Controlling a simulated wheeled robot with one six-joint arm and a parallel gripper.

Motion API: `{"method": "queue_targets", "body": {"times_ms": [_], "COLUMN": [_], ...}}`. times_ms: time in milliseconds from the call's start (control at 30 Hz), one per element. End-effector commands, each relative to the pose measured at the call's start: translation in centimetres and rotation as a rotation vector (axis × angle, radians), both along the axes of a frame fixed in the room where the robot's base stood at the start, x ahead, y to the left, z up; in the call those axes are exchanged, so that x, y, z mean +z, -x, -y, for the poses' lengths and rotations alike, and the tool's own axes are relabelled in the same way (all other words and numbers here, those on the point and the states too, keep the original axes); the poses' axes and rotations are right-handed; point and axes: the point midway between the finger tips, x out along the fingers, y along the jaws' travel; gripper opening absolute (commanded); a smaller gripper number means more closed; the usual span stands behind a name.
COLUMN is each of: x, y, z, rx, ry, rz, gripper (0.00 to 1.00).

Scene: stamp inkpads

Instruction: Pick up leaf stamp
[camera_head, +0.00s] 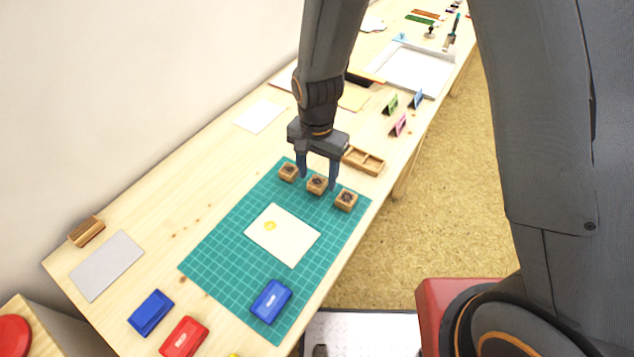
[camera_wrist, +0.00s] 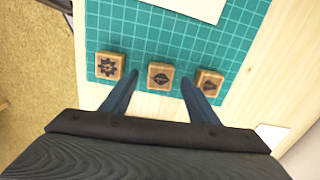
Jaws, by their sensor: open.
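Three small wooden block stamps stand in a row on the green cutting mat (camera_head: 225,235). The middle stamp (camera_head: 317,185) has a dark leaf-like mark on top, clearer in the wrist view (camera_wrist: 160,76). My gripper (camera_head: 318,184) is open and points down, with one finger on each side of the middle stamp. In the wrist view my gripper (camera_wrist: 160,79) shows a gap between each fingertip and that block. One outer stamp (camera_wrist: 109,66) has a flower- or gear-like mark. The other outer stamp (camera_wrist: 209,82) has a dark mark I cannot make out.
A cream card (camera_head: 290,247) with a yellow print lies on the mat, near a blue inkpad (camera_head: 271,302). A wooden divided tray (camera_head: 364,161) stands just behind the stamps. Another blue inkpad (camera_head: 151,313) and a red inkpad (camera_head: 184,337) sit at the front left.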

Motion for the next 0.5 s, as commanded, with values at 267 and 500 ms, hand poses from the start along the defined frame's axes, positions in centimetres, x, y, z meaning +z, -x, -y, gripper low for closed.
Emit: {"method": "queue_targets", "body": {"times_ms": [267,500], "x": [-1.8,-1.8], "y": [0.0,0.0], "z": [0.0,0.0], "rx": [0.0,0.0], "ry": [0.0,0.0], "rz": [0.001,0.001], "gripper": [0.55,0.48]}}
